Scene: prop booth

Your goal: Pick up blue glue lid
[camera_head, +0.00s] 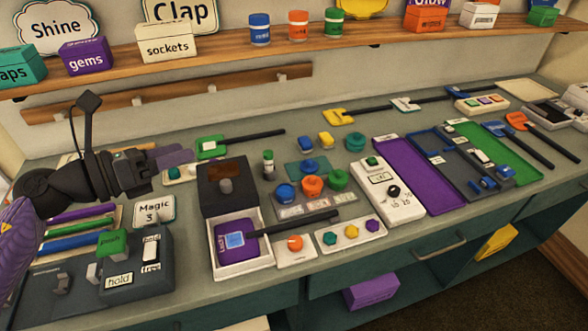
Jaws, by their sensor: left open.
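A round blue lid (285,192) sits at the left of a row with an orange lid (312,186) and a green lid (337,179), on a grey labelled tray (318,206). Another blue knobbed piece (308,166) lies on a teal mat behind them. The lettering is too small to tell which is the glue lid. My left gripper (142,170) is open over the left of the counter, well left of these lids and apart from them. Its fingertips are hard to make out against the dark things behind. My right gripper is not in view.
A white switch panel (390,197) is to the lids' right. A shelf (200,50) runs above. The counter holds many props.

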